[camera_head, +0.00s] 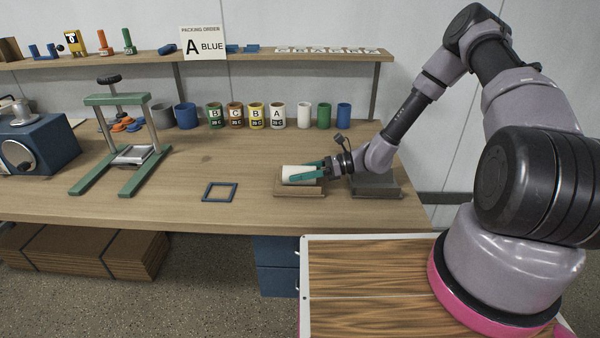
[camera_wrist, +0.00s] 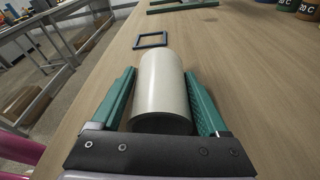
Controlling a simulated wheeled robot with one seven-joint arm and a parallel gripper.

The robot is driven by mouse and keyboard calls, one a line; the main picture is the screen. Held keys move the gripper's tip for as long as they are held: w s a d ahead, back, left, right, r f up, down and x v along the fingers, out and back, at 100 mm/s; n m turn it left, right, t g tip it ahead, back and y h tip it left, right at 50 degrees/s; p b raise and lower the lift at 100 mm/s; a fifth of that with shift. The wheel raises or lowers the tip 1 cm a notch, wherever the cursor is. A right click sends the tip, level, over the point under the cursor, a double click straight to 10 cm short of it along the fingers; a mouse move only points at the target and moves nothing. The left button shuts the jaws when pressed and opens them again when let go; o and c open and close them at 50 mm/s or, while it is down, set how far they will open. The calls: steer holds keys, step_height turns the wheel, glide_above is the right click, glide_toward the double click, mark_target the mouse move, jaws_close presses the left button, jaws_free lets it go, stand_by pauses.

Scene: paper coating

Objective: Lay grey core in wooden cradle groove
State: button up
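The core (camera_head: 297,173) is a pale, off-white grey cylinder lying on its side. It fills the middle of the wrist view (camera_wrist: 162,88), between the green fingers. My gripper (camera_head: 303,173) reaches in from the right, one finger along each side of the core. The fingertips look closed against its sides. The wooden cradle (camera_head: 298,191) is directly under the core in the head view. Its groove is hidden, and I cannot tell whether the core rests in it or is held just above. The cradle cannot be made out in the wrist view.
A dark blue square frame (camera_head: 220,192) lies left of the cradle. A grey block (camera_head: 377,187) stands to the right, under my arm. Several labelled cans (camera_head: 256,115) line the back. A green press frame (camera_head: 115,135) stands at left. The tabletop between is clear.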

steer(key=shift+d+f, duration=0.2)
steer(key=shift+f, duration=0.1)
steer(key=shift+w+d, duration=0.1)
steer(key=shift+d, duration=0.2)
steer(key=v, duration=0.9)
steer(key=shift+a+r, duration=0.1)
steer(key=shift+r, duration=0.15)
steer(key=shift+d+r, duration=0.4)
steer(key=shift+d, duration=0.15)
steer(key=s+d+r+n+h, duration=0.2)
steer(key=r+n+h, duration=0.15)
steer(key=r, duration=0.45)
steer(key=s+d+r+n+h, duration=0.2)
steer(key=d+r+n+h, duration=0.15)
steer(key=r, duration=0.35)
steer(key=s+d+r+n+h, duration=0.2)
steer(key=r+n, duration=0.2)
steer(key=r, duration=0.4)
steer(key=s+d+r+n+t+h, duration=0.2)
steer(key=s+d+r+t, duration=0.1)
steer(key=s+r, duration=0.4)
steer(key=s+d+r+n+t+h, duration=0.2)
steer(key=s+d+r+n+t, duration=0.1)
steer(key=s+r, duration=0.4)
step_height(320, 180, up, 3)
steer(key=shift+d+f+t, duration=0.15)
steer(key=shift+d+t, duration=0.2)
steer(key=shift+t, duration=0.35)
